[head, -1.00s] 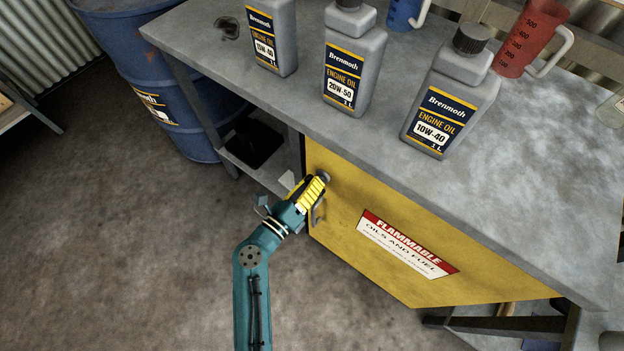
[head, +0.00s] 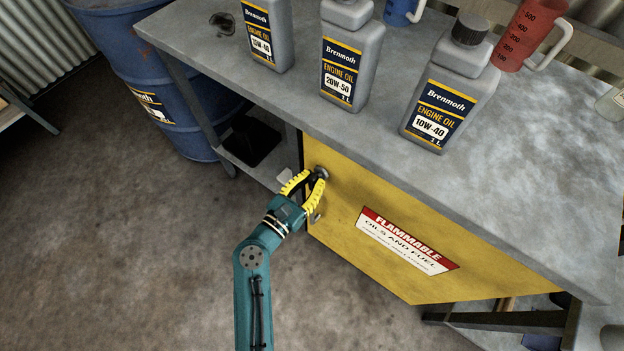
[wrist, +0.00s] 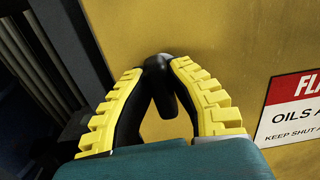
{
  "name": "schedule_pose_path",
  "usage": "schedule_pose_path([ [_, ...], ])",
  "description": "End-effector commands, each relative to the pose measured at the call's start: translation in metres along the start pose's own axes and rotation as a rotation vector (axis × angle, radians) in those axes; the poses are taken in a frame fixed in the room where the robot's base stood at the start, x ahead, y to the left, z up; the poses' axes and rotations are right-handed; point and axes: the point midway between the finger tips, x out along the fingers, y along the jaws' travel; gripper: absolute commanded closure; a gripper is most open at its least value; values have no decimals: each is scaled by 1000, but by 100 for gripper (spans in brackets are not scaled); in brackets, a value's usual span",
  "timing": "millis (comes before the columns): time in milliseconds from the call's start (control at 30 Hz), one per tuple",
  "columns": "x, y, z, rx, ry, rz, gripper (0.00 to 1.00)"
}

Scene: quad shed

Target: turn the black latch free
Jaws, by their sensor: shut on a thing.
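The black latch (head: 321,173) is on the upper left of the yellow cabinet door (head: 345,210), near its left edge. My gripper (head: 314,177) reaches it from below left with its yellow-backed fingers bowed out and their tips together at the latch. In the wrist view, the tips of my gripper (wrist: 160,65) are shut on the latch (wrist: 162,88), one on each side. The latch's short lever shows between the black finger pads. The tips hide part of the latch. The door appears closed.
Oil bottles (head: 350,65) stand on the grey bench top (head: 540,150) above the door. A blue drum (head: 150,75) is at the left. The floor (head: 120,260) in front is clear.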

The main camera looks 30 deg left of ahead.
Motion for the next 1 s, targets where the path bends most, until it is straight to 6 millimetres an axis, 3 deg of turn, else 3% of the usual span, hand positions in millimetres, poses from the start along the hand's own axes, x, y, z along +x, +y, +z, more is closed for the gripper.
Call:
schedule_pose_path([
  [667,0,-1,-2,69,4,-1,100],
  [700,0,-1,-2,69,4,-1,80],
  [833,0,-1,-2,68,3,-1,55],
  [1000,0,-1,-1,68,2,0,52],
])
